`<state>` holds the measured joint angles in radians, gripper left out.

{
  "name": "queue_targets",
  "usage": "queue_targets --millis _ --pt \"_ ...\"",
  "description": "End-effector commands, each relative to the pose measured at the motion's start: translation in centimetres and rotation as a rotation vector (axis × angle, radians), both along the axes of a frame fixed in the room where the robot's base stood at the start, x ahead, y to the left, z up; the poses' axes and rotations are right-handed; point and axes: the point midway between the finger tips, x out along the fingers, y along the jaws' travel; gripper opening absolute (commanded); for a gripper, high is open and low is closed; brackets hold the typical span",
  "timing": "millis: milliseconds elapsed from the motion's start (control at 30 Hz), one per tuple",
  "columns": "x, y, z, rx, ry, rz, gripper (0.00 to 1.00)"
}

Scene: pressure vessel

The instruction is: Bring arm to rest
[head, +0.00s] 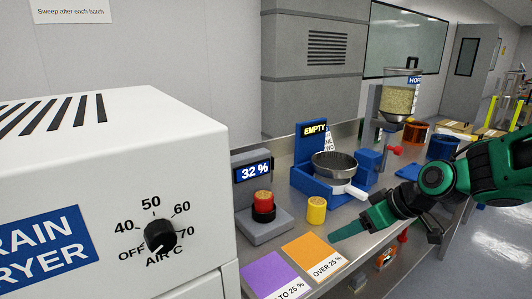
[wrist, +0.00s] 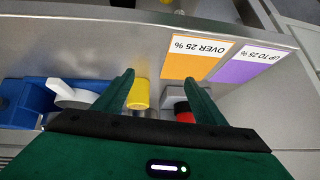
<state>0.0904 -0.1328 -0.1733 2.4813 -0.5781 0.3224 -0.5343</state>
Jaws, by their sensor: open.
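My green arm (head: 470,172) reaches in from the right in the head view, over the steel bench. A yellow cup (head: 316,210) stands upright on the bench left of the gripper. It also shows in the wrist view (wrist: 141,93), beside one finger. Whether finger and cup touch cannot be told.
A grey meter reading 32 % (head: 254,170) holds a red-and-black cup (head: 263,207). Orange "OVER 25 %" (head: 310,255) and purple (head: 272,277) mats lie in front. A blue "EMPTY" station with a pan (head: 334,164) stands behind. The white dryer (head: 110,180) fills the left.

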Motion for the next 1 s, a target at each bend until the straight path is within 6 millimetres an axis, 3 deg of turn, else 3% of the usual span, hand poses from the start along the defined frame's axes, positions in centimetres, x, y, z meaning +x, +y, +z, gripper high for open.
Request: queue_targets --millis 33,100,233,400,500,667,1000 --pt "-1.7 -2.8 -0.3 -0.036 0.066 -0.087 0.65" --pt "-4.5 -6.4 -1.0 -0.08 0.171 -0.219 0.65" --pt "-10.5 -12.2 -1.4 -0.132 0.358 -0.49 0.65" --pt "-18.6 -16.9 -1.2 -0.143 0.564 -0.83 0.65" --pt "-22.0 -18.1 -0.9 -0.135 0.648 -0.974 0.65" --pt "-24.6 -18.7 -0.7 -0.124 0.711 -1.086 0.65" --pt "-24.8 -18.7 -0.7 -0.123 0.716 -1.093 0.65"
